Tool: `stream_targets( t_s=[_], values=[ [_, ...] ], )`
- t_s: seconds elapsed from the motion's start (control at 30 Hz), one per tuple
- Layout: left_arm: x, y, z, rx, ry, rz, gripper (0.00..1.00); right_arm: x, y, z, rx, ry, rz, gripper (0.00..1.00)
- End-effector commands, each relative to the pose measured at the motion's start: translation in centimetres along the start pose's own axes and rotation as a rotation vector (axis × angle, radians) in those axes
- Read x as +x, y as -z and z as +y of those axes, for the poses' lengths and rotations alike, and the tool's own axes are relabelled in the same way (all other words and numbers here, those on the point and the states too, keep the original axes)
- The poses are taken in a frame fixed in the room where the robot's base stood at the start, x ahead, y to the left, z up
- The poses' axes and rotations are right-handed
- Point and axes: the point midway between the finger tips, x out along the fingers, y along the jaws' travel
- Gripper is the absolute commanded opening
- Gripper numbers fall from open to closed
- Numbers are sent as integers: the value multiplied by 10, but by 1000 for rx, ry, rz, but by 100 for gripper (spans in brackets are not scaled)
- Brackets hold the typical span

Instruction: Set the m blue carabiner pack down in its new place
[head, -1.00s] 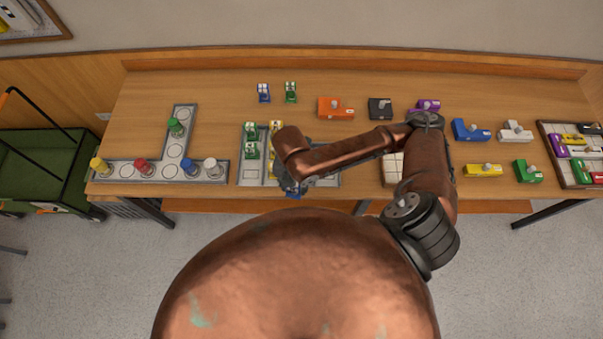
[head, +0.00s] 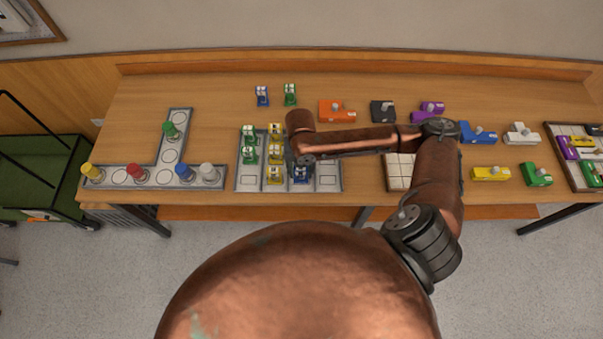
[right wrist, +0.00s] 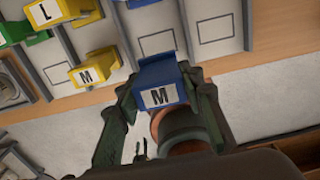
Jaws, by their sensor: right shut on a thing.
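The m blue carabiner pack (right wrist: 162,82), marked M, is between the fingers of my right gripper (right wrist: 158,112) in the right wrist view. The gripper is shut on it. In the head view my right gripper (head: 299,176) and the blue pack (head: 301,175) are over the front of the grey divided tray (head: 328,163), just right of the yellow packs. An empty outlined slot (right wrist: 157,41) shows just beyond the pack in the right wrist view. I cannot tell whether the pack touches the tray. My left gripper is out of view.
Yellow packs (head: 274,174) stand close left of the gripper, with green packs (head: 248,155) farther left. A blue pack (head: 262,96) and a green pack (head: 290,94) stand behind the tray. An outlined slot (head: 327,181) at the tray's right is empty.

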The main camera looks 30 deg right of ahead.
Motion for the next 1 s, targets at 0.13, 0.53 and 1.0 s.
stream_targets(
  t_s=[0.13, 0.53, 1.0],
  values=[
    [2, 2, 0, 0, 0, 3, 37, 13, -11, -1, 0, -1, -1, 8],
    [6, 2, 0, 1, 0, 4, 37, 53, -21, -4, 0, 0, 0, 8],
    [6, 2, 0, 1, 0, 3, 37, 58, -21, -3, -1, 1, -3, 40]
  ],
)
